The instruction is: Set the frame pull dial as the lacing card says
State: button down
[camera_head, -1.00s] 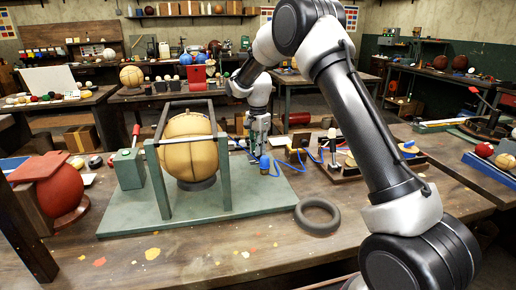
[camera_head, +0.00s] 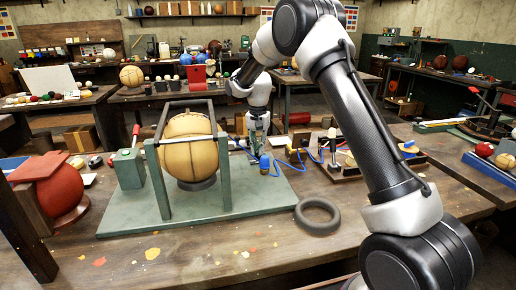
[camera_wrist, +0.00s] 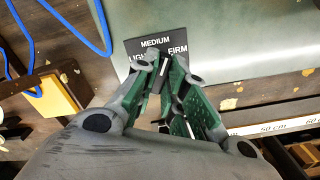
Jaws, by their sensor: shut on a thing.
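The frame pull dial's black plate (camera_wrist: 133,47) shows in the wrist view, marked LIGHT at left, MEDIUM at top and FIRM at right. My gripper (camera_wrist: 166,62) is closed over the dial's middle, so its knob is mostly hidden between the fingertips. A short white line shows between the tips, but I cannot tell surely which word it points at. In the head view my gripper (camera_head: 257,143) is behind the green frame (camera_head: 222,172), at its base's far right. A tan laced ball (camera_head: 190,148) sits inside the frame. I cannot make out the lacing card.
A dark ring (camera_head: 317,214) rests at the front right of the base. A red ball-shaped object (camera_head: 62,190) stands at left. The bench front is mostly clear.

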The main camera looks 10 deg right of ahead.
jog(key=n, duration=0.5)
jog(key=shift+n, duration=0.3)
dwell(0.4)
jog(key=c, duration=1.5)
grip_release()
jog(key=shift+r, duration=0.1)
notch_tip(320, 180, up, 12)
jog(key=shift+f, duration=0.1)
